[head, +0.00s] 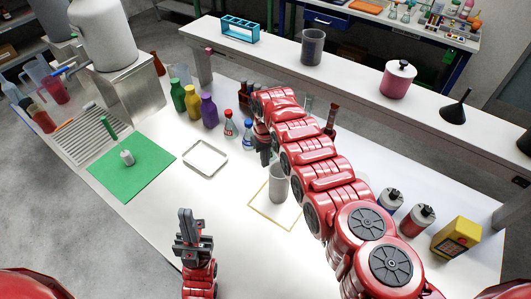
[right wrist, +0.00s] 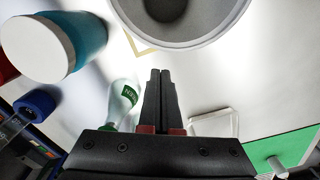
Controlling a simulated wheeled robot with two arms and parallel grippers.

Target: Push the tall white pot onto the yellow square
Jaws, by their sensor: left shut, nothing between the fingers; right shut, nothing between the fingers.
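The tall white pot (head: 278,184), a pale open cylinder, stands upright on the white table. Its base appears to lie inside the thin outline of the yellow square (head: 270,221), toward the far part; the right arm hides part of the outline. In the right wrist view the pot's round rim (right wrist: 245,8) is at the top, and a corner of the yellow square (right wrist: 143,52) shows beside it. My right gripper (head: 265,156) is shut and empty, just beyond the pot, with a gap between fingertips and pot. My left gripper (head: 187,215) is shut and empty, left of the square near the front edge.
A white tray (head: 205,159) and a green mat (head: 132,170) lie to the left. Coloured bottles (head: 209,110) stand behind. Two small cans (head: 417,220) and a yellow box (head: 456,238) stand at right. The table between left gripper and square is clear.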

